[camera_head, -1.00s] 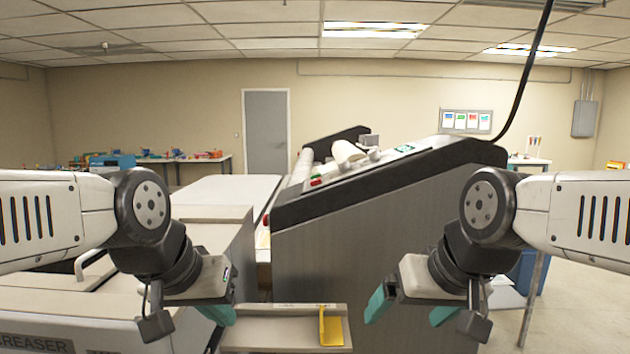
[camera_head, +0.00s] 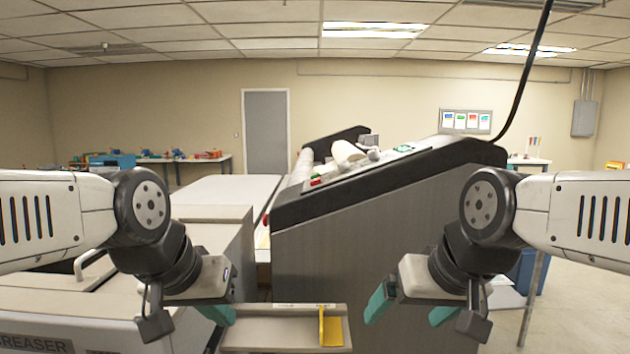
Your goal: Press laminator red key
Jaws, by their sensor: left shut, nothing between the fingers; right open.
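The laminator (camera_head: 350,260) stands in the middle, a grey cabinet with a sloped black top. Its red key (camera_head: 316,182) shows small near the left, lower end of the sloped panel, beside a green key (camera_head: 318,175). My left gripper (camera_head: 222,316) is shut and empty, low in front of the machines and to the left of the red key. My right gripper (camera_head: 408,310) is open and empty, low in front of the laminator cabinet and to the right of the key. Both grippers are well apart from the key.
A pale machine labelled CREASER (camera_head: 35,345) fills the lower left. A small tray (camera_head: 270,333) with a yellow piece (camera_head: 331,328) lies between my grippers. A black cable (camera_head: 527,70) hangs down to the laminator's top right. Open floor (camera_head: 580,285) shows at the right.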

